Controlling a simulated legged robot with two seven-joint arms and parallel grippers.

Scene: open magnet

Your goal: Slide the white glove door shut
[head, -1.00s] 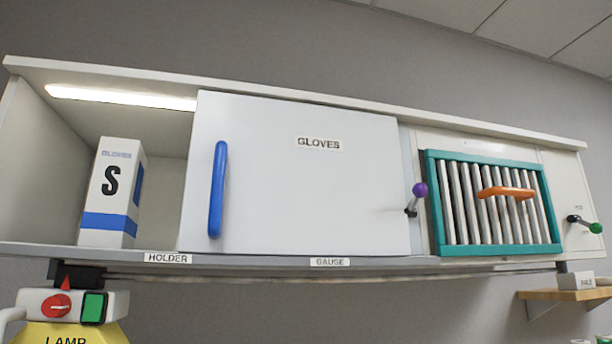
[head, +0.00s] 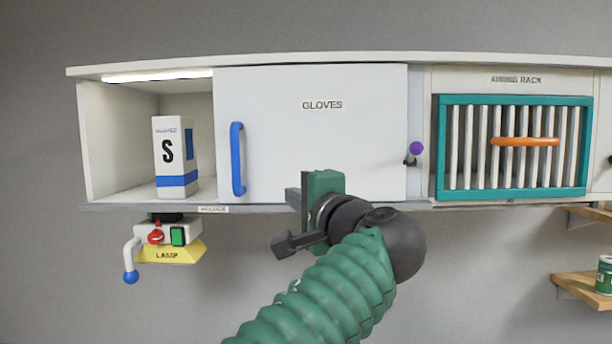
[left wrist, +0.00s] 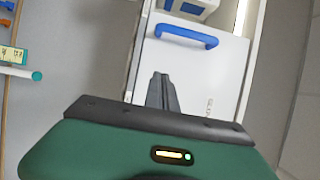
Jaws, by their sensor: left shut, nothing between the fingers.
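The white glove door (head: 290,140), labelled GLOVES, has a vertical blue handle (head: 238,159) near its left edge. The cabinet bay left of the door is open and holds a white and blue glove box (head: 176,160) marked S. My left gripper (head: 291,199) is in front of the door's lower middle, right of and below the handle. It is shut and empty. In the left wrist view its fingers (left wrist: 161,90) point toward the door (left wrist: 205,80), apart from the blue handle (left wrist: 186,36). My right gripper is not in view.
A yellow lamp unit (head: 170,255) with a red knob and green switch hangs under the cabinet at left. A purple-knobbed lever (head: 416,149) stands right of the door, then a teal-framed rack (head: 512,100) with an orange handle. Wooden shelves (head: 590,288) are at lower right.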

